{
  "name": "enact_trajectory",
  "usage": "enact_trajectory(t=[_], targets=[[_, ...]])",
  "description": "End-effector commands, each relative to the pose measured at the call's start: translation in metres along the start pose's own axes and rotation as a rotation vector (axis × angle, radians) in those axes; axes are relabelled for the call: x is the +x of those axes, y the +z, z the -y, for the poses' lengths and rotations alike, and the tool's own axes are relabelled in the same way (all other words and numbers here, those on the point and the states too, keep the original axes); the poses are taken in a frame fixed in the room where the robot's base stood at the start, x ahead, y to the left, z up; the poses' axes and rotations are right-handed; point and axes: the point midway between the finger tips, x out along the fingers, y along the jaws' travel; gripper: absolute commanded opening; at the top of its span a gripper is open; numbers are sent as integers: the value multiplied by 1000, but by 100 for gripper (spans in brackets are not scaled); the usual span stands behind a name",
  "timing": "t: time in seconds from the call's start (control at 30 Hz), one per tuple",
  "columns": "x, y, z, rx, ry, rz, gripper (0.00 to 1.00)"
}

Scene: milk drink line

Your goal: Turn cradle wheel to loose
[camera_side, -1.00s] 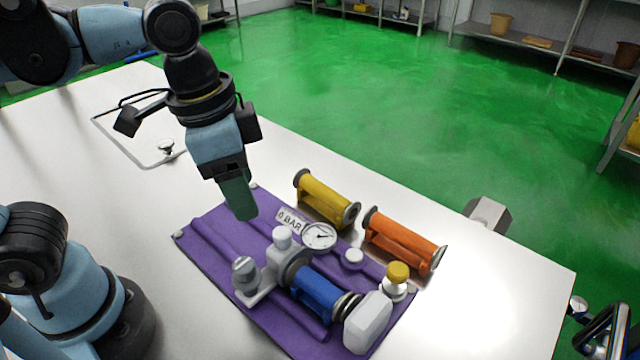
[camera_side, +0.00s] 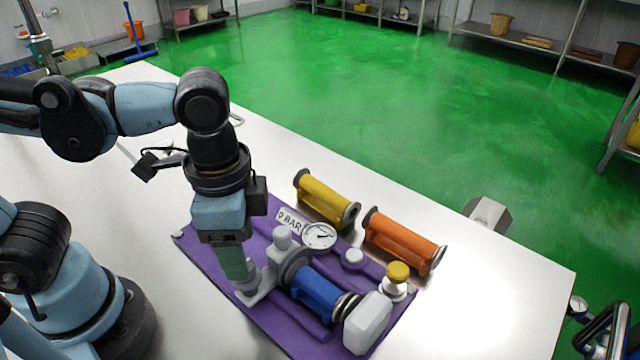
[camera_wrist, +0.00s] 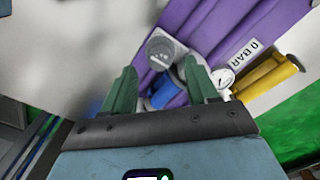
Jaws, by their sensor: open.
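The cradle wheel is a grey ridged knob (camera_wrist: 160,48) at the end of the grey cradle (camera_side: 262,290) on the purple mat. In the side view my gripper (camera_side: 238,272) hangs over it, and its green fingers hide most of the knob. In the wrist view my gripper (camera_wrist: 160,78) is open, with the knob beyond the gap between its two fingertips. I cannot tell whether the fingers reach down around it. The blue cylinder (camera_side: 320,292) lies in the cradle, and a white-faced gauge (camera_side: 319,236) stands behind it.
The purple mat (camera_side: 205,222) lies on a white table. Yellow (camera_side: 325,198) and orange (camera_side: 402,242) cylinders lie along its far side. A white bottle (camera_side: 368,322), a yellow-capped piece (camera_side: 398,272) and a "0 BAR" card (camera_side: 289,220) are also near.

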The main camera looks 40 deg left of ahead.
Motion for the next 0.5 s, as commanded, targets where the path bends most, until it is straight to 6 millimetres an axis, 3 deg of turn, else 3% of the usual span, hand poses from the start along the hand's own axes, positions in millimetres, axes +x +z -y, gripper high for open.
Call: enact_trajectory(t=[0.2, 0.5], targets=[[22, 0, 0, 0, 0, 0, 58], [32, 0, 0, 0, 0, 0, 58]])
